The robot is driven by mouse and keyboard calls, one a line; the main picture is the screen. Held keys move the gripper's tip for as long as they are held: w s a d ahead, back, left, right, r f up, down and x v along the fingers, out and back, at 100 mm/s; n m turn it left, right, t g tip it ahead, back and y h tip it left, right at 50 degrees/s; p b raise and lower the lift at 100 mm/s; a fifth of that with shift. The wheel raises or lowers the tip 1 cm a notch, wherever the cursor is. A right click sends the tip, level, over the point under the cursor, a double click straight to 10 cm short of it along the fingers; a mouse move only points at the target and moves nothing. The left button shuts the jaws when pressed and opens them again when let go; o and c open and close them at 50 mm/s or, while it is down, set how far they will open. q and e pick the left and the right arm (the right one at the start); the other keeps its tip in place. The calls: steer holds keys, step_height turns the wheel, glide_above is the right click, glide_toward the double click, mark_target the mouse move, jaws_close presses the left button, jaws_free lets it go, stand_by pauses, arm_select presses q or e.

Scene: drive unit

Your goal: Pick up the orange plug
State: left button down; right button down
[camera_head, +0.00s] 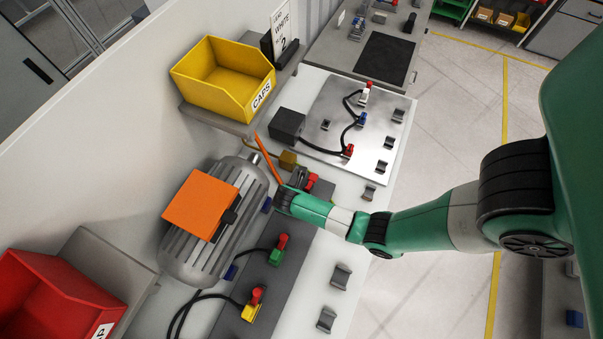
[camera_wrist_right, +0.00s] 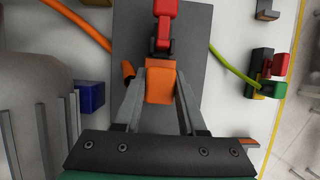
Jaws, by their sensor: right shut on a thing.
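The orange plug (camera_wrist_right: 160,82) is between the fingertips of my right gripper (camera_wrist_right: 161,90) in the right wrist view, and the fingers are shut on it. A red piece (camera_wrist_right: 164,28) with a dark joint extends beyond the plug. The plug is over a dark grey plate; I cannot tell whether it touches it. An orange cable (camera_wrist_right: 78,25) ends in an orange piece just left of the fingers. In the head view my right gripper (camera_head: 301,180) is beside the motor, with the red piece (camera_head: 312,181) just past it; the plug's body is hidden there. My left gripper is not in view.
The grey motor (camera_head: 175,255) with its orange box (camera_head: 201,204) stands left of the gripper. Green (camera_head: 278,251) and yellow (camera_head: 250,308) plugs with red tops are nearer. A yellow caps bin (camera_head: 215,85) and a red bin (camera_head: 45,305) are at the left.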

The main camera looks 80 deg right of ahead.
stand_by(0.3)
steer(key=shift+r, duration=0.5)
step_height(320, 180, up, 2)
steer(key=shift+r+p, duration=0.25)
steer(key=shift+p, duration=0.05)
steer(key=s+a+r+p, duration=0.5)
steer(key=s+a+r, duration=0.3)
steer(key=s, duration=0.3)
steer(key=shift+s+r+p, duration=0.25)
steer(key=shift+r+p, duration=0.15)
steer(key=shift+r, duration=0.35)
